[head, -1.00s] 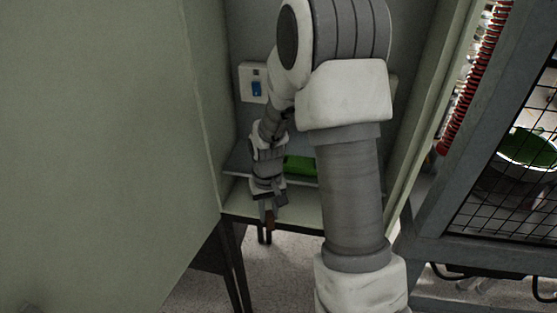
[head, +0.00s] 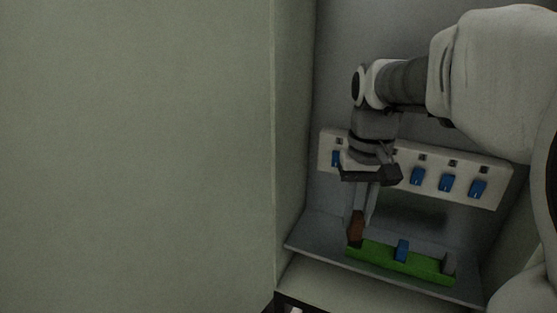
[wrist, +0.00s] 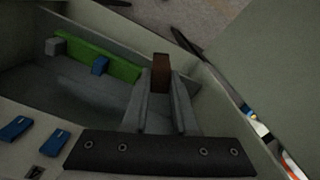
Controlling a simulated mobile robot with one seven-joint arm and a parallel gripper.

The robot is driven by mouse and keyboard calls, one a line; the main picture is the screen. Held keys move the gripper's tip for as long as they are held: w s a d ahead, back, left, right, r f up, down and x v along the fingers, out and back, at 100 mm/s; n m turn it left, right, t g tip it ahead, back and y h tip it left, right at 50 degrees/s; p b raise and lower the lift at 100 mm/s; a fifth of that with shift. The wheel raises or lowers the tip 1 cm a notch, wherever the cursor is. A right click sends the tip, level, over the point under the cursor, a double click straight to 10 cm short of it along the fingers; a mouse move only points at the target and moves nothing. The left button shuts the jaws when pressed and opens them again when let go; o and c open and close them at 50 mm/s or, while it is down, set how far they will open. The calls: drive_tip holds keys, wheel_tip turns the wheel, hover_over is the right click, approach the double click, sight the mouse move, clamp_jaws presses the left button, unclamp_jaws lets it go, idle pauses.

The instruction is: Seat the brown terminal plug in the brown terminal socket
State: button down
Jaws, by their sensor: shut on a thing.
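My gripper (head: 363,208) points down inside the cabinet and is shut on the brown terminal plug (head: 355,229). In the wrist view the plug (wrist: 161,70) sits between the two grey fingers (wrist: 161,92). The plug is beside the left end of the green strip (head: 385,259) in the head view; I cannot tell whether they touch. The strip carries a blue block (head: 401,250) mid-length and a grey block (head: 449,262) at its right end. No brown socket can be made out; the strip's left end is partly covered by the plug.
The green strip stands on a grey shelf (head: 310,243). Behind is a white panel (head: 500,190) with several blue switches (head: 446,183). The cabinet's left wall (head: 293,130) is close to my gripper. Part of the shelf left of the plug is clear.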

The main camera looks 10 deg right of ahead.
drive_tip(key=shift+w+d+f+p, duration=0.2)
drive_tip(key=shift+w+d+f, duration=0.75)
drive_tip(key=shift+w+f, duration=0.6)
drive_tip(key=shift+w+d+f+p, duration=0.2)
drive_tip(key=shift+w+d+f, duration=0.9)
drive_tip(key=shift+f, duration=0.75)
drive_tip(key=shift+w+d+f+p, duration=0.2)
drive_tip(key=shift+w+d+f, duration=0.65)
drive_tip(key=shift+w+f, duration=0.75)
drive_tip(key=shift+s+f, duration=0.1)
drive_tip(key=shift+f, duration=0.05)
drive_tip(key=shift+f, duration=0.15)
drive_tip(key=c, duration=0.7)
unclamp_jaws()
drive_tip(key=shift+r, duration=0.2)
